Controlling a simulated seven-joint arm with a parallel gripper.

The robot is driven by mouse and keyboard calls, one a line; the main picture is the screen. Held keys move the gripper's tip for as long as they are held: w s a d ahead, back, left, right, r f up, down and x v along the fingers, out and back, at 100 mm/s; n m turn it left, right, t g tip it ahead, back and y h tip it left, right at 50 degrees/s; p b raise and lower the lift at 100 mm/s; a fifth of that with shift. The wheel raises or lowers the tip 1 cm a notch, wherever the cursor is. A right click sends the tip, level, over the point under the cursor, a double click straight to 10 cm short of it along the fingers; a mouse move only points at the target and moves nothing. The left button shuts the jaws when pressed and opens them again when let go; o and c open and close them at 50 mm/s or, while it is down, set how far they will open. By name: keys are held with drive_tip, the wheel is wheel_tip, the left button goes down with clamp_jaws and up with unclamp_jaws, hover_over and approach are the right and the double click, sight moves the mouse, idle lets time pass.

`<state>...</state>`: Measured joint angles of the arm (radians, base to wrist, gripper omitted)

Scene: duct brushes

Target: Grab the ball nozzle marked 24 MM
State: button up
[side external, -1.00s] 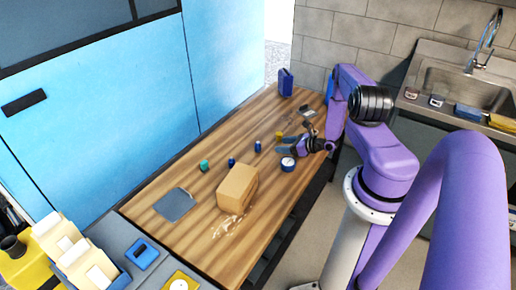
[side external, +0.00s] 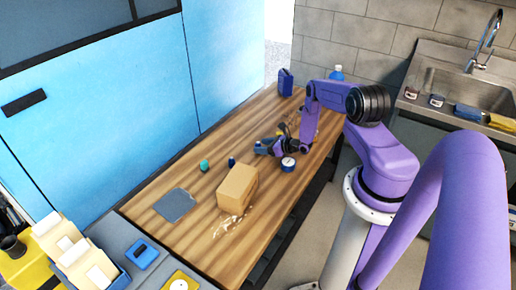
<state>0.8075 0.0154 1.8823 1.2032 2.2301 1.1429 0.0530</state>
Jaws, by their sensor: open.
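Small nozzle-like pieces stand on the wooden table: a teal one (side external: 204,165), a dark blue one (side external: 231,161) to its right, and another blue one (side external: 257,145) further right. No marking is legible at this size, so I cannot tell which is 24 MM. My gripper (side external: 262,147) is open, low over the table, its fingers pointing left at the rightmost blue piece. That piece is at or between the fingertips and partly hidden; I cannot tell whether they touch it.
A blue-and-white round item (side external: 288,164) sits just in front of my gripper. A cardboard box (side external: 236,190), a grey mat (side external: 175,205) and a pale spill (side external: 232,224) lie nearer. A blue container (side external: 285,82) stands at the far end.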

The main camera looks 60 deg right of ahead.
drive_tip(key=shift+w+f, duration=0.1)
drive_tip(key=shift+w, duration=0.2)
clamp_jaws()
